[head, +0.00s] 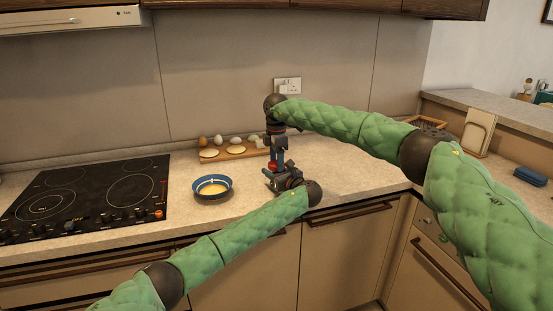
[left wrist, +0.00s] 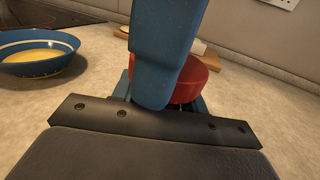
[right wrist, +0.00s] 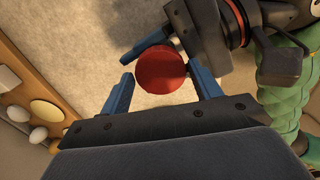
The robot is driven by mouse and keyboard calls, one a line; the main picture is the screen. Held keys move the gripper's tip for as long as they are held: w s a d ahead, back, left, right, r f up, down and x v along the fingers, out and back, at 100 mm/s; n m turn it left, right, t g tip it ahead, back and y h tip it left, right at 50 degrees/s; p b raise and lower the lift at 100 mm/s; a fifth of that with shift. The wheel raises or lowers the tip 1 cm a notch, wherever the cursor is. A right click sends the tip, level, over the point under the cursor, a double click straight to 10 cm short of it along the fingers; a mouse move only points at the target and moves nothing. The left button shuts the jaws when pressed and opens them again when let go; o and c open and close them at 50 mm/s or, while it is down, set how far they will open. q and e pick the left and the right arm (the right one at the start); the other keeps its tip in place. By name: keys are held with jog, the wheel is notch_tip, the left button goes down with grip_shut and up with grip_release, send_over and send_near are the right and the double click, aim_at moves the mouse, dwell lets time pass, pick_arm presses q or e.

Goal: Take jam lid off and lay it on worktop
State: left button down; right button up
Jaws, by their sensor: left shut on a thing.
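The jam jar's round red lid (right wrist: 160,68) faces up in the right wrist view; its red side (left wrist: 202,80) shows in the left wrist view. In the head view a small red part (head: 272,166) shows between my grippers. My left gripper (head: 270,175) reaches in low over the worktop (head: 345,178) and is shut on the jar, which is mostly hidden. My right gripper (right wrist: 161,72) points down from above, its blue fingers either side of the lid with a small gap at each side. One of its fingers (left wrist: 165,50) blocks much of the left wrist view.
A blue bowl (head: 199,190) with yellow liquid stands left of the jar. A wooden board (head: 262,150) with eggs lies behind, by the wall. A black hob (head: 95,190) is at the left. The worktop right of the grippers is clear.

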jog(key=c, duration=0.7)
jog(key=n, duration=0.9)
jog(key=shift+r, duration=0.1)
jog(key=n, duration=0.8)
jog(key=shift+w, duration=0.1)
jog(key=n, duration=0.5)
jog(key=shift+r+n, duration=0.1)
jog(key=shift+n, duration=0.3)
jog(key=n, duration=0.9)
jog(key=shift+d+n, duration=0.1)
jog(key=shift+n, duration=0.2)
jog(key=n, duration=0.4)
jog(key=shift+r, duration=0.1)
